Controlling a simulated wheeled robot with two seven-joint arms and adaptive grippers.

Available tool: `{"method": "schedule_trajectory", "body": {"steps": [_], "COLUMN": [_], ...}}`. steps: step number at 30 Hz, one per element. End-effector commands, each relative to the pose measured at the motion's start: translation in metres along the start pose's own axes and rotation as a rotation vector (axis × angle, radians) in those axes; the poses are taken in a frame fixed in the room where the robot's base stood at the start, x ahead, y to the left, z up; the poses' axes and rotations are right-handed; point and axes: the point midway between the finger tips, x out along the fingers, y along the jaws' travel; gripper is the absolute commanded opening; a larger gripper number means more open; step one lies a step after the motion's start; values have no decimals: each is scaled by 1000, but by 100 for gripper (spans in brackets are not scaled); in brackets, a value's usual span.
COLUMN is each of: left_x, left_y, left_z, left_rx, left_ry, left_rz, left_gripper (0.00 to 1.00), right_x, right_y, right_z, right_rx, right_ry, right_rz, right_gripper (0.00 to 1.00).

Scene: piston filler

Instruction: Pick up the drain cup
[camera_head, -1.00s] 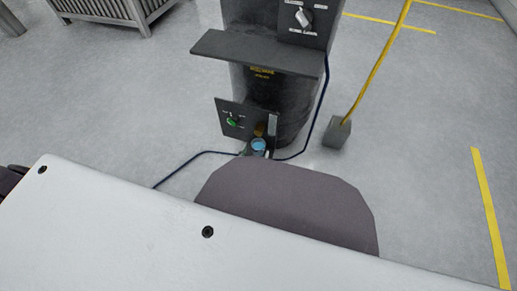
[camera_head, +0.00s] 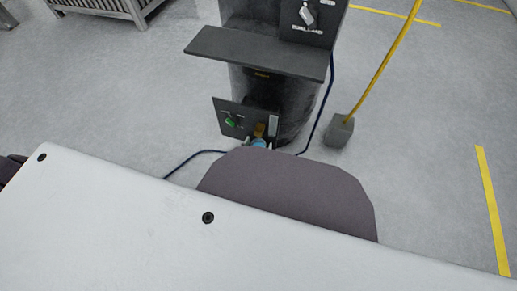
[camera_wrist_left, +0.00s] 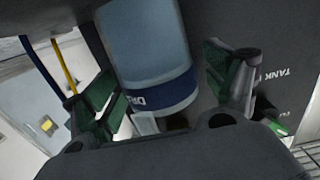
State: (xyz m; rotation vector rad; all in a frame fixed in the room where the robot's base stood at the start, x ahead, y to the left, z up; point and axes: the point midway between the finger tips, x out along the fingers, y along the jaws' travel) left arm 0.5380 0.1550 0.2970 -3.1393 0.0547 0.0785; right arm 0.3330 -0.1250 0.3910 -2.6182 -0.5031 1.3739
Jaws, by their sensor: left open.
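The drain cup (camera_head: 259,143) is a small light-blue shape at the foot of the dark machine in the head view, partly hidden by my own grey body. In the left wrist view the cup (camera_wrist_left: 150,45) is large, pale blue and see-through, with a dark blue lettered band. My left gripper (camera_wrist_left: 163,84) is open, with a green-padded finger on each side of the cup. I cannot tell whether either pad touches it. My right gripper is not in view.
The dark machine column (camera_head: 275,95) has a jutting shelf (camera_head: 258,53) above the cup and a panel with a green knob (camera_head: 231,122) beside it. A grey block with a yellow pole (camera_head: 339,131) stands to the right. A blue hose (camera_head: 190,161) lies on the floor.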

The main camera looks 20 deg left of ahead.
Motion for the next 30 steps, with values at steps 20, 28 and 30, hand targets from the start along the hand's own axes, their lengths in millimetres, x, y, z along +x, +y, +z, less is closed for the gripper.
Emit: {"method": "schedule_trajectory", "body": {"steps": [20,28,30], "left_x": [0,0,1], "left_y": [0,-1,-1], "left_z": [0,-1,-2], "left_rx": [0,0,0], "left_ry": [1,1,1], "left_rz": [0,0,0], "left_gripper": [32,31,31], "right_x": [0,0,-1], "right_y": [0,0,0], "right_z": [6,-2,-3], "right_rx": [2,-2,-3], "right_ry": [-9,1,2], "right_rz": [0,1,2], "right_gripper": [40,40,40]}}
